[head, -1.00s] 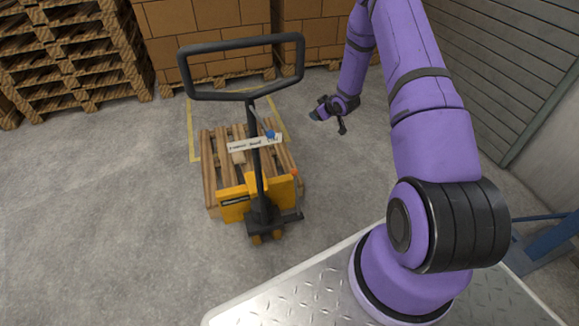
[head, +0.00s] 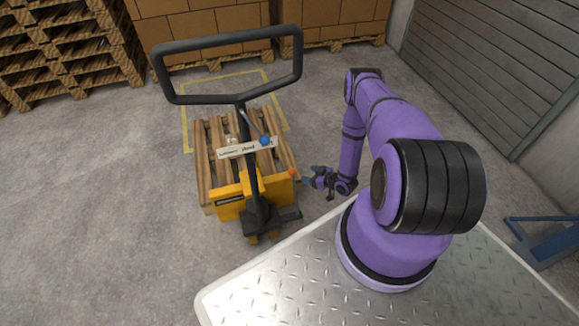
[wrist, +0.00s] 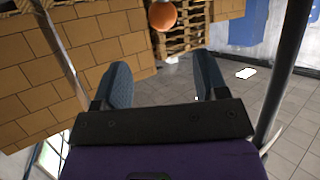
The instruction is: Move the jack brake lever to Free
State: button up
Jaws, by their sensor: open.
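The pallet jack stands in front of me in the head view, with a black loop handle (head: 230,92) and a yellow body (head: 232,202). A small orange knob (head: 292,172) sits at the right side of the yellow body, likely the brake lever's end. It also shows as an orange ball (wrist: 163,15) at the top of the wrist view. My gripper (head: 308,181) is just right of the knob, apart from it in the wrist view. Its two blue-grey fingers (wrist: 164,80) are spread and empty, with the ball beyond them, roughly centred. The lever's shaft and any Free marking cannot be made out.
A blue-knobbed lever (head: 265,141) sits by a white label plate (head: 232,152) on the handle column. A wooden pallet (head: 205,165) lies under the jack. Stacked cartons (head: 205,20) stand behind. A blue frame (head: 545,245) is at far right. Open floor (head: 90,190) lies left.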

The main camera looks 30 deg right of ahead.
aim_at(295, 172)
jog(key=x, duration=1)
jog(key=shift+w+a+f, duration=0.15)
jog(key=shift+a+f, duration=0.2)
jog(key=shift+f, duration=0.05)
